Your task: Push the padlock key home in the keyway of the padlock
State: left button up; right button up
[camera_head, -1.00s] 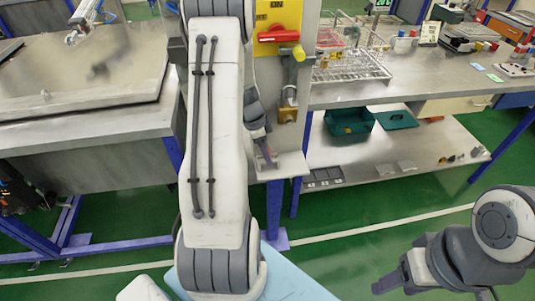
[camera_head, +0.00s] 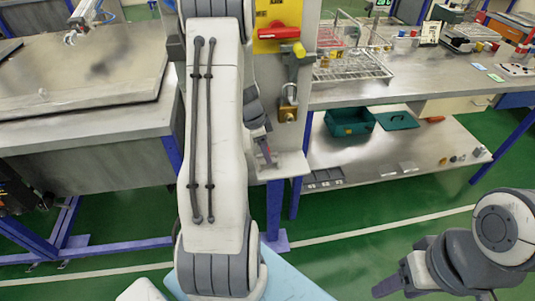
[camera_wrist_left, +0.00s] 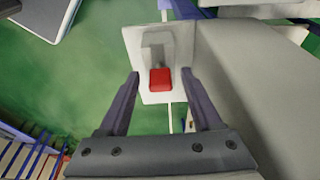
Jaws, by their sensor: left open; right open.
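The brass padlock (camera_head: 288,112) hangs by its shackle from a grey hasp on the upright panel. A small pale shelf (camera_head: 292,164) juts out below it. My left gripper (camera_head: 266,152) is at this shelf, below and left of the padlock. In the left wrist view its fingers (camera_wrist_left: 160,74) are open, with a red block-shaped piece (camera_wrist_left: 160,79) between and ahead of them, apart from both. This may be the head of the padlock key; a grey part sits behind it. No key shows clearly at the padlock. My right gripper (camera_head: 388,286) is open and empty at lower right.
A yellow plate with a red handle (camera_head: 279,32) is above the padlock. A metal bench (camera_head: 400,93) with wire racks stands right, with a green bin (camera_head: 349,122) on its lower shelf. A steel table (camera_head: 80,118) stands left. My left arm hides much of the panel.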

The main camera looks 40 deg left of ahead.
pick_arm(q)
grip_shut()
jog(key=shift+r+p, duration=1.3)
jog(key=shift+r, duration=1)
